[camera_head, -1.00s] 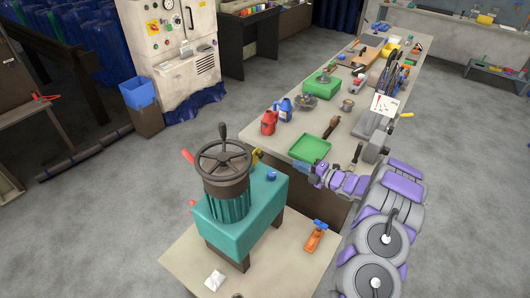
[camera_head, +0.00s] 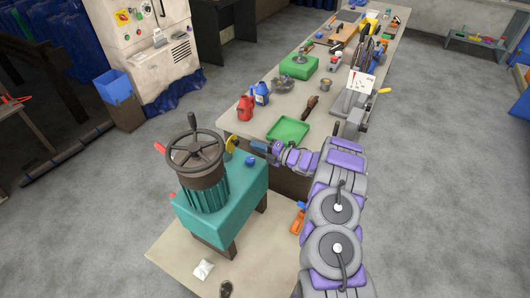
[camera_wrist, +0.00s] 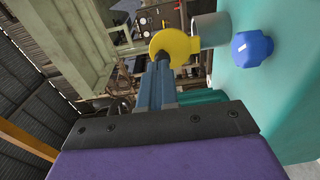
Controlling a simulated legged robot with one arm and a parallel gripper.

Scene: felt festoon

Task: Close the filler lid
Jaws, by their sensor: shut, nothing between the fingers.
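The teal machine (camera_head: 232,207) stands on the near table, with a handwheel (camera_head: 195,148) on top. A yellow round lid (camera_head: 232,144) stands raised at its far edge. In the wrist view the yellow lid (camera_wrist: 172,44) stands on edge beside a grey cylindrical neck (camera_wrist: 210,30). A blue cap (camera_head: 250,160) sits on the teal top; it also shows in the wrist view (camera_wrist: 252,48). My gripper (camera_head: 256,147) is shut and empty, just right of the lid. In the wrist view its fingertips (camera_wrist: 161,64) overlap the lid's lower edge; whether they touch I cannot tell.
The long bench behind holds a green tray (camera_head: 288,131), a red bottle (camera_head: 245,109), a blue bottle (camera_head: 261,93) and tools. An orange tool (camera_head: 298,218) and a white packet (camera_head: 203,269) lie on the near table. The handwheel rises left of the lid.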

